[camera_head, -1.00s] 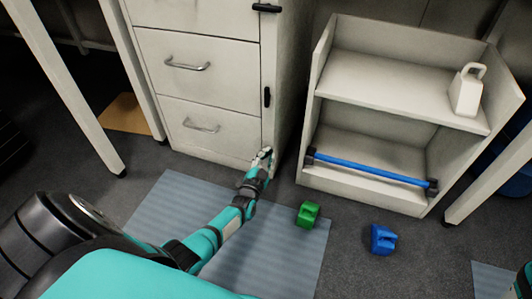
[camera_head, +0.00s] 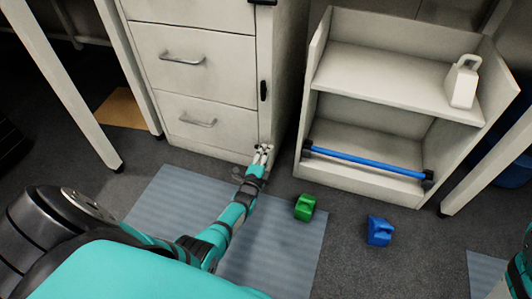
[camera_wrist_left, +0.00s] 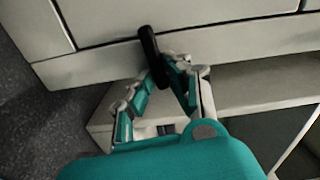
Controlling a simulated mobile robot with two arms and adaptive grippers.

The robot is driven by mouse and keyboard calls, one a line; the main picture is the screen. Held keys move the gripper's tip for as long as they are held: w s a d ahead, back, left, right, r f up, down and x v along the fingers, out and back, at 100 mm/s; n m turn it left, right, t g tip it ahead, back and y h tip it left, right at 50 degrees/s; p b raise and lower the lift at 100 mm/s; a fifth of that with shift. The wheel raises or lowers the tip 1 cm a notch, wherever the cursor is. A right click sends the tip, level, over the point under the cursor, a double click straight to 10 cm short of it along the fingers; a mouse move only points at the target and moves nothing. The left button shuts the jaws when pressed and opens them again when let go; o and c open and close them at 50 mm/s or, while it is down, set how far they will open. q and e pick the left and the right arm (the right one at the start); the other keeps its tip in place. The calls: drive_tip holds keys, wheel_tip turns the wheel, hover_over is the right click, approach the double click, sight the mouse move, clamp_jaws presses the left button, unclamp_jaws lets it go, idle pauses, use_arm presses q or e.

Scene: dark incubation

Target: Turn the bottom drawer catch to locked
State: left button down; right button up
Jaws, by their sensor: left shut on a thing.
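The bottom drawer (camera_head: 205,118) is the lowest white front of the cabinet and looks closed. Its black catch (camera_wrist_left: 149,45) shows in the left wrist view as a short bar between my fingers, close to upright in that picture with a slight tilt. My left gripper (camera_head: 263,150) is at the lower right edge of the cabinet front, and it also shows in the left wrist view (camera_wrist_left: 163,70). It is shut on the catch. In the head view the fingers mostly hide the catch. My right gripper is out of view.
Another black catch (camera_head: 263,90) stands upright above, and a top one (camera_head: 262,2) lies level. A shelf unit (camera_head: 385,125) with a blue bar (camera_head: 370,161) stands at right. A green block (camera_head: 305,207) and a blue block (camera_head: 380,230) lie on the floor.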

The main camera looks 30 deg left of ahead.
sight(270, 127)
use_arm(q)
drive_tip(key=shift+f+m, duration=0.2)
drive_tip(key=shift+m, duration=0.4)
drive_tip(key=c, duration=1.3)
unclamp_jaws()
drive_tip(key=shift+r, duration=0.1)
wheel_tip(270, 127, up, 10)
drive_tip(key=shift+f, duration=0.1)
